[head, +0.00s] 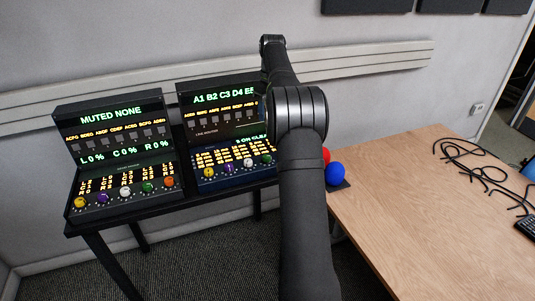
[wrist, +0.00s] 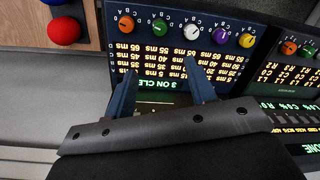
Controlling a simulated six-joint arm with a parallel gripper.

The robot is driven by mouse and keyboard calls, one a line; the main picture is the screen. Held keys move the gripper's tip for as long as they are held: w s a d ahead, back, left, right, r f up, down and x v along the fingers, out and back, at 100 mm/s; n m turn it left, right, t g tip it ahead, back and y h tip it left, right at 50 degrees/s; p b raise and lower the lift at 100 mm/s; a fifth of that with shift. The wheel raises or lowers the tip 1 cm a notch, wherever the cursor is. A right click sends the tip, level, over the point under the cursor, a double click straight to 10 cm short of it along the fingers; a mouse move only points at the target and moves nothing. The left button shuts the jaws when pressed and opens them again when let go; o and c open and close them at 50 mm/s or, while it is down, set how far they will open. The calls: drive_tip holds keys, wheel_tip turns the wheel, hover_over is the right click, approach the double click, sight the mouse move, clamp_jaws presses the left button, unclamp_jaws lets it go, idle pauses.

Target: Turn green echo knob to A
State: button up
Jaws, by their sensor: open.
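The green knob (wrist: 159,26) sits in the knob row of the console with ms values, between an orange and a white knob; this console appears upside down in the wrist view. In the head view this green knob (head: 266,159) is on the right console (head: 222,178), just left of my arm. Letters ring the knobs, but its pointer setting is too small to read. My gripper (wrist: 158,66) is open and empty, its two fingers spread over the ms display, apart from the knob. In the head view my arm hides the gripper.
The left console (head: 118,205) has a similar knob row, with its own green knob (head: 147,187). White (wrist: 192,31) and orange (wrist: 126,23) knobs flank the green one closely. A red ball (wrist: 63,31) and blue ball (head: 335,174) stand beside the console. Cables (head: 480,165) lie on the wooden table.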

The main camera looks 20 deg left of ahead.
drive_tip(key=m, duration=0.1)
approach(267, 156)
drive_tip(key=f, duration=0.8)
drive_tip(key=shift+s+a+f, duration=0.1)
drive_tip(key=shift+s+f, duration=0.1)
drive_tip(key=shift+f, duration=0.2)
drive_tip(key=c, duration=1)
